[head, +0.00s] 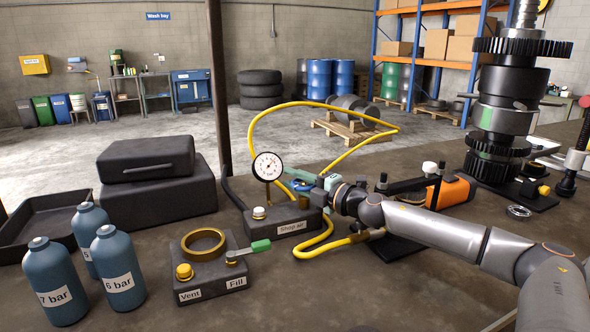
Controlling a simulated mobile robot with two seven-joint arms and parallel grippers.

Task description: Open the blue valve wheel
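The blue valve wheel (303,186) shows as a small blue patch on the block labelled "Shop air" (291,219), right of the round gauge (268,167). My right gripper (309,182) comes in from the right and is at the wheel. It hides much of the wheel, and pale green parts show beside it. I cannot tell whether its fingers touch the wheel or how far apart they are. My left gripper is not in view.
A yellow hose (257,131) loops behind and beside the block. A "Vent/Fill" block (214,268) with a green-handled lever stands in front. Blue bottles (118,270) and black cases (158,189) stand left. An orange tool (452,191) and a gear stack (506,110) are right.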

